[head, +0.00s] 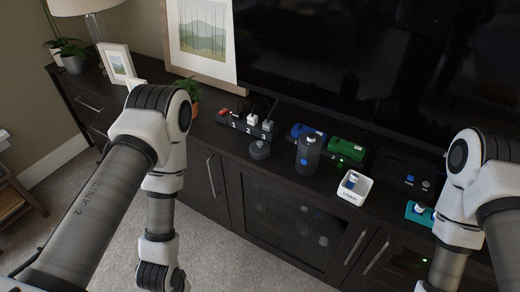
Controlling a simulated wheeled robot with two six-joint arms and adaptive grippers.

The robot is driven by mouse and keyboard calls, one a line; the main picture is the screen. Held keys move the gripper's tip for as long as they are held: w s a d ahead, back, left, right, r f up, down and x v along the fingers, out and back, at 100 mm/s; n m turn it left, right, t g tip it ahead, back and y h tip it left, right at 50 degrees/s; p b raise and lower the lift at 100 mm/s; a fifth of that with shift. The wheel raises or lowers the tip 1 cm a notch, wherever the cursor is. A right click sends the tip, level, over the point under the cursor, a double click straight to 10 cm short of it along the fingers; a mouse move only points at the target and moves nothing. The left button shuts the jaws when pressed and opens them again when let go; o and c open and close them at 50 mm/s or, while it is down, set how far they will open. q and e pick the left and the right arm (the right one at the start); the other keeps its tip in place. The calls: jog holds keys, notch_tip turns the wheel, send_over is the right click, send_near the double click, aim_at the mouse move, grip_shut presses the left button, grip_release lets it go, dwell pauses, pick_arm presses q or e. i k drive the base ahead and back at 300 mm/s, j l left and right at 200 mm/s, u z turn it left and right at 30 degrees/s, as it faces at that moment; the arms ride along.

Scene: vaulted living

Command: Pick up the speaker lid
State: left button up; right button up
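A dark grey round piece with a raised centre, which looks like the speaker lid (260,150), lies on the dark cabinet top in front of a power strip. To its right stands a dark cylindrical speaker (307,157) with a blue dot on its front. The lid and the speaker are apart. My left arm comes in from the left and bends down in front of the cabinet, left of the lid. My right arm is at the right edge. Both grippers are outside the picture, so their state is hidden.
A power strip (246,124) with plugs, numbered 1 to 3, sits behind the lid. Blue (308,131) and green (346,148) blocks, a white labelled bin (354,189) and a teal item (420,213) stand to the right. A large TV screen (370,70) rises behind them.

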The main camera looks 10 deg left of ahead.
aim_at(259, 151)
jog(key=i+j, duration=0.15)
jog(key=j, duration=0.15)
jog(key=i+j, duration=0.15)
jog(key=j, duration=0.2)
jog(key=i+j+z, duration=0.1)
jog(key=i+j, duration=0.25)
jog(key=j, duration=0.3)
jog(key=i+j, duration=0.15)
jog(key=j, duration=0.2)
